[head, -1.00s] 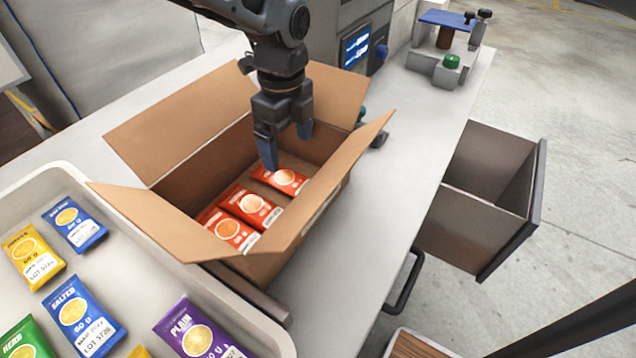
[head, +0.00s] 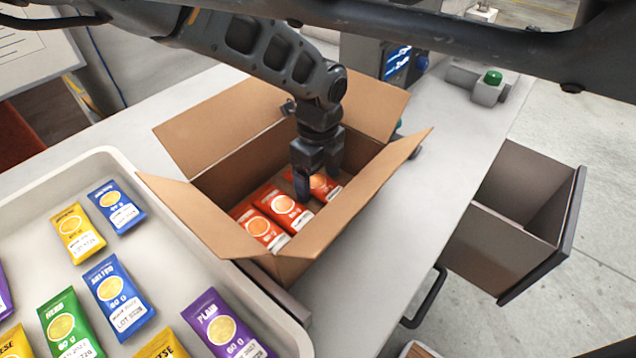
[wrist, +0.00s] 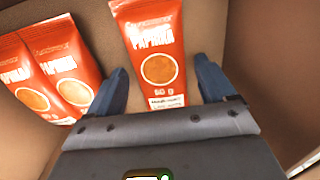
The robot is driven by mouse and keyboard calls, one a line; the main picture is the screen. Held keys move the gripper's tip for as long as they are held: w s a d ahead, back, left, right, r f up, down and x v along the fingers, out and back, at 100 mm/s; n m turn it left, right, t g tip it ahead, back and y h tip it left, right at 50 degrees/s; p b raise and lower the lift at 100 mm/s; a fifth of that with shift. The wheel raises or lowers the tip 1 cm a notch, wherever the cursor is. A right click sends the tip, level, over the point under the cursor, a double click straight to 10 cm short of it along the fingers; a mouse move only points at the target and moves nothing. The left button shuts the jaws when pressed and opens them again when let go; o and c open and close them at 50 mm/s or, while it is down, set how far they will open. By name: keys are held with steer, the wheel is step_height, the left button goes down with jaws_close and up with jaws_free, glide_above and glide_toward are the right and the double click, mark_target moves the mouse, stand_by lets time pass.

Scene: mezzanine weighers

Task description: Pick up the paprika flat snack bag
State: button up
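Several orange-red paprika snack bags lie in an open cardboard box (head: 345,222) on the counter. The rightmost paprika bag (head: 322,187) lies a little apart from the other two (head: 282,207), (head: 259,229). In the wrist view, that bag (wrist: 150,50) reads "PAPRIKA" and its lower end lies between my fingers. My gripper (head: 316,190) is open inside the box, pointing down, with one blue finger on each side of the bag (wrist: 160,95). The fingers look apart from the bag. The other two bags (wrist: 68,62) lie to the left in the wrist view.
A pale tray (head: 180,215) at the left holds blue, yellow, green and purple snack bags. The box flaps (head: 375,195) stand open around my gripper. An open drawer (head: 520,215) juts out at the right. A weigher with a screen (head: 397,62) stands behind.

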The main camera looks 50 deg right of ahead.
steer(key=c, duration=0.9)
steer(key=shift+r, duration=0.15)
